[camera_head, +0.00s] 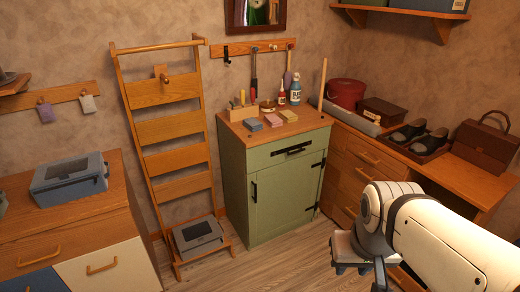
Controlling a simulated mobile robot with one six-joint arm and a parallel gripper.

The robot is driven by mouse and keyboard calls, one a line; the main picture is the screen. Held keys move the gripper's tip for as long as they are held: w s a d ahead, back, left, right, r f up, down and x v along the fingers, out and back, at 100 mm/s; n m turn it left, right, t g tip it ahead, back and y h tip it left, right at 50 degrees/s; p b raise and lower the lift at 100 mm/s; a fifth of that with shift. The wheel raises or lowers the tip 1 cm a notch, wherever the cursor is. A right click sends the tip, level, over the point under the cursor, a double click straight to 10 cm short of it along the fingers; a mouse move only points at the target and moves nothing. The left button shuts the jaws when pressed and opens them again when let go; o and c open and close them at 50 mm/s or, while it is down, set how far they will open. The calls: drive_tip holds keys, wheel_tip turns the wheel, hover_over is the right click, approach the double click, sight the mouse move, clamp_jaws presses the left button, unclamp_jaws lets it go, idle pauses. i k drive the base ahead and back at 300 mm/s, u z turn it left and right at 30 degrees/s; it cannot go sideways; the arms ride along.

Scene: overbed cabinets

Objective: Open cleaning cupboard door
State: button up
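The cleaning cupboard (236,160) is a green cabinet with a wooden top, standing against the wall in the middle of the view. Its front door (284,199) looks closed. A dark upright handle (254,191) is on the door's left side, and black hinges show on its right edge. A drawer with a dark horizontal handle (292,149) sits above the door. My gripper (360,266) is at the lower right, in front and to the right of the cupboard, apart from the door. Its fingers are partly hidden, so I cannot tell whether it is open.
Sponges (271,120) and bottles (295,91) stand on the cupboard top. A wooden ladder rack (168,128) with a grey box (198,234) at its foot stands left. A wooden drawer unit (355,158) adjoins on the right. The floor (270,266) before the door is clear.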

sight(281, 197)
drive_tip(key=u, duration=0.15)
drive_tip(key=i, duration=0.9)
drive_tip(key=u, duration=0.2)
drive_tip(key=k, duration=0.9)
drive_tip(key=u, duration=0.2)
drive_tip(key=i, duration=0.9)
drive_tip(key=z, duration=0.05)
